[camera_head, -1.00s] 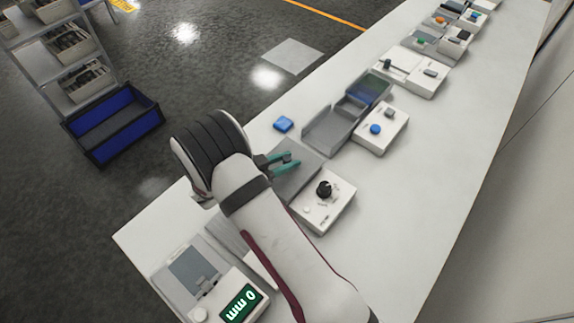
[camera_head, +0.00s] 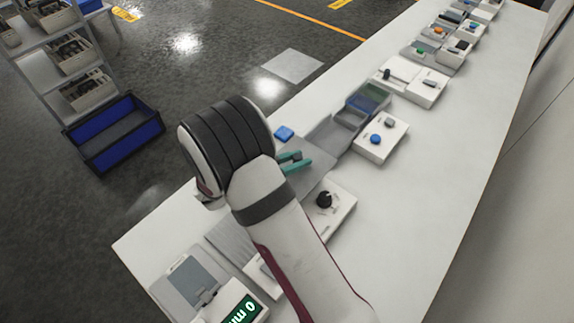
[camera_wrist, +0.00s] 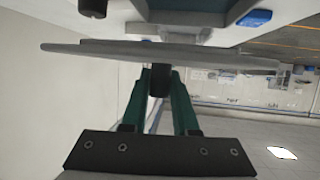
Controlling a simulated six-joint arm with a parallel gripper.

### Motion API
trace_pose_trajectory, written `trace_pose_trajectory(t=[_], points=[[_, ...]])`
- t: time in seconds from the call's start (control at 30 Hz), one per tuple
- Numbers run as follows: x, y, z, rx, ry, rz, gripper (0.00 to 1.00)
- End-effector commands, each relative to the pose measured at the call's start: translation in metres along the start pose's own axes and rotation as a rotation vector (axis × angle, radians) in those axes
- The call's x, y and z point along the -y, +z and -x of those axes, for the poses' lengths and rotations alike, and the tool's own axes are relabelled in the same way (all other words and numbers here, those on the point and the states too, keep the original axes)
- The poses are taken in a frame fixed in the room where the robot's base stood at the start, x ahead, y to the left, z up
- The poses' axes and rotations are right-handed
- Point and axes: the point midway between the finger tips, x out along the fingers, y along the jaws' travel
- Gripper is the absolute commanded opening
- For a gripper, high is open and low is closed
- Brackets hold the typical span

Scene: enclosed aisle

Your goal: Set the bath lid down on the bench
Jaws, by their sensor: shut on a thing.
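The bath lid (camera_wrist: 150,48) is a flat grey plate, seen edge-on and roughly level in the wrist view. Its black knob (camera_wrist: 158,82) is between the green fingers of my gripper (camera_wrist: 160,75), which is shut on it. In the head view the teal fingers (camera_head: 293,162) show beside my wrist, with the grey lid (camera_head: 312,176) next to them, partly covered by my arm. The white bench (camera_head: 430,170) lies beneath. I cannot tell how large the gap between lid and bench is.
A blue block (camera_head: 284,132) and a grey open tray (camera_head: 328,137) lie close to the lid. A white unit with a black dial (camera_head: 324,199) is beside my arm. A display unit (camera_head: 240,310) stands at the near end. The bench's right side is clear.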

Motion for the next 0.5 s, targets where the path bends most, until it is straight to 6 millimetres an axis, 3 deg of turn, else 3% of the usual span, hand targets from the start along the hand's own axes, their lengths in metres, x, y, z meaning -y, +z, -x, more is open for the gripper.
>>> trace_pose_trajectory(t=[0.3, 0.5], points=[[-0.063, -0.055, -0.018, 0.000, 0.003, -0.004, 0.00], [-0.078, -0.068, -0.022, 0.000, 0.000, -0.001, 0.00]])
